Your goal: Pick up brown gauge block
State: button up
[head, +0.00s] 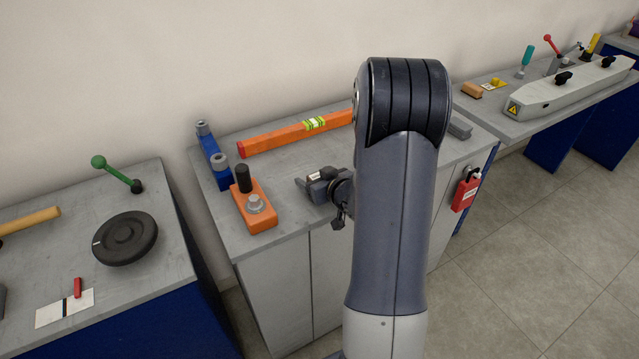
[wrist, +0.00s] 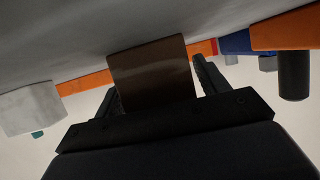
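The brown gauge block (wrist: 152,75) shows in the wrist view as a dark brown rectangular face, its upper edge against the grey bench surface. My gripper (wrist: 160,88) has one finger at each side of the block. The fingers are spread, with a narrow gap at the right finger; contact on the left is hard to tell. In the head view my gripper (head: 308,184) is low over the middle bench, and I cannot make out the block there.
On the middle bench (head: 285,215) are an orange level (head: 290,135), a blue block with grey knobs (head: 213,155) and an orange fixture with a black post (head: 254,206). A grey block (head: 460,129) lies right of my arm. A red padlock (head: 466,190) hangs at the bench's side.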

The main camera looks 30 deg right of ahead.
jog(key=c, duration=1)
jog(key=shift+c, duration=0.2)
jog(key=shift+r, duration=0.15)
